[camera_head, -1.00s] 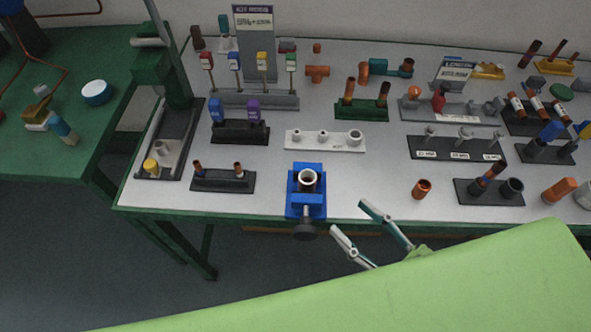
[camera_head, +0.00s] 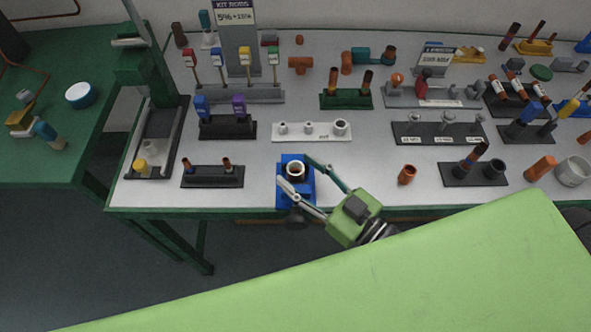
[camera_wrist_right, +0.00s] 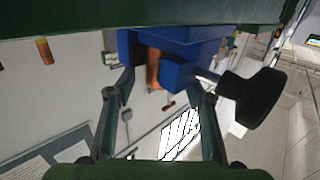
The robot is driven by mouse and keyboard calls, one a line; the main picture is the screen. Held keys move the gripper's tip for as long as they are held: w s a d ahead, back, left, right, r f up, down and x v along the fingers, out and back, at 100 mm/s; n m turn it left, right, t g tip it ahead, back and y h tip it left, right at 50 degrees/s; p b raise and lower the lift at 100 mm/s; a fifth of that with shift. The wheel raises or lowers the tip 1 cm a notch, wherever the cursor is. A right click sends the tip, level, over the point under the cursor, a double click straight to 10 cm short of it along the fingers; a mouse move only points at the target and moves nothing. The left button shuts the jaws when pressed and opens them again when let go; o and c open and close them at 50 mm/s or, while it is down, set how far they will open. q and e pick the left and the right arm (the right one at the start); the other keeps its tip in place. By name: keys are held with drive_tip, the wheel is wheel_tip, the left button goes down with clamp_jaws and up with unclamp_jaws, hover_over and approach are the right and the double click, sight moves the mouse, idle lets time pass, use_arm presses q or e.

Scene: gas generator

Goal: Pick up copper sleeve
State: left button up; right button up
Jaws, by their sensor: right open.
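A blue vise (camera_head: 284,197) stands at the table's front edge and holds an upright tube with a pale rim (camera_head: 296,163). In the right wrist view, a copper-coloured cylinder (camera_wrist_right: 153,68) shows between the blue vise jaws (camera_wrist_right: 185,48). Another short copper sleeve (camera_head: 407,175) stands alone to the right of the vise; it also shows in the right wrist view (camera_wrist_right: 44,50). My right gripper (camera_head: 299,172) is open, its fingers on either side of the vise's tube. Whether they touch it, I cannot tell. My left gripper is out of view.
The vise's dark handle knob (camera_head: 296,217) sticks out at the front, close to my right fingers. A black rack (camera_head: 212,182) stands left of the vise and a white rack (camera_head: 312,138) behind it. The tabletop between the vise and lone sleeve is clear.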

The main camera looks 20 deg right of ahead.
drive_tip(key=shift+x, duration=0.9)
drive_tip(key=c, duration=1.2)
drive_tip(key=shift+r, duration=0.1)
